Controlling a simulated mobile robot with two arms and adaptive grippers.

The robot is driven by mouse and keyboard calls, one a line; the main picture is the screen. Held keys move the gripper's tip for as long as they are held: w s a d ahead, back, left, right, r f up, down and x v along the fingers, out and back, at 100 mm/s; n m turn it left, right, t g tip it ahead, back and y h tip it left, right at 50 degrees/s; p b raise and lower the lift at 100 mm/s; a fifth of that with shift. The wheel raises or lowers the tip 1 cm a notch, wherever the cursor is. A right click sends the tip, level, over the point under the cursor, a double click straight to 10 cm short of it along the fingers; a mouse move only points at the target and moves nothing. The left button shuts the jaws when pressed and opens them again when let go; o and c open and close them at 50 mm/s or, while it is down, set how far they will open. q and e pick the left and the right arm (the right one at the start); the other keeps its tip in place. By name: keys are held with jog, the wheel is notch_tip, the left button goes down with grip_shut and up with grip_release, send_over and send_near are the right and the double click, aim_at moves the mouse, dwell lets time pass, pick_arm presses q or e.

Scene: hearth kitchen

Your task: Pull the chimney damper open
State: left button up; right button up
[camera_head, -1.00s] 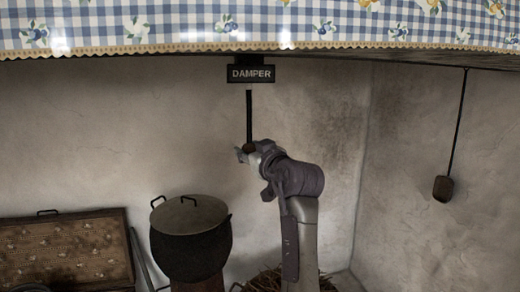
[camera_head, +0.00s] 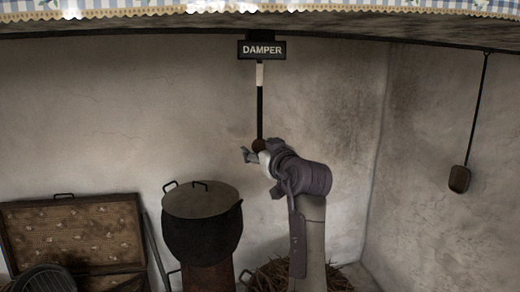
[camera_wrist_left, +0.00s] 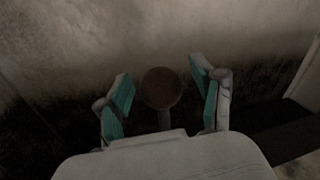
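The damper pull is a dark rod (camera_head: 260,110) with a pale upper length (camera_head: 260,75), hanging below the black DAMPER sign (camera_head: 262,50). A round brown knob (camera_head: 258,145) is at its lower end. My left gripper (camera_head: 256,153) is at the knob, its arm coming up from below. In the left wrist view the knob (camera_wrist_left: 162,88) sits between the two teal-padded fingers of the gripper (camera_wrist_left: 163,92). Narrow gaps seem to show beside it, but the knob moves with the gripper. My right gripper is out of view.
A lidded black pot (camera_head: 202,230) stands left of my arm. An open patterned case (camera_head: 72,235) is further left. Straw (camera_head: 270,275) lies behind my arm. A dark weight (camera_head: 459,179) hangs on a cord at the right. The wall around the rod is clear.

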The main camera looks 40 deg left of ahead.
aim_at(261, 110)
pick_arm(q)
notch_tip(261, 110, up, 10)
dwell(0.6)
jog(key=shift+f, duration=0.1)
dwell(0.3)
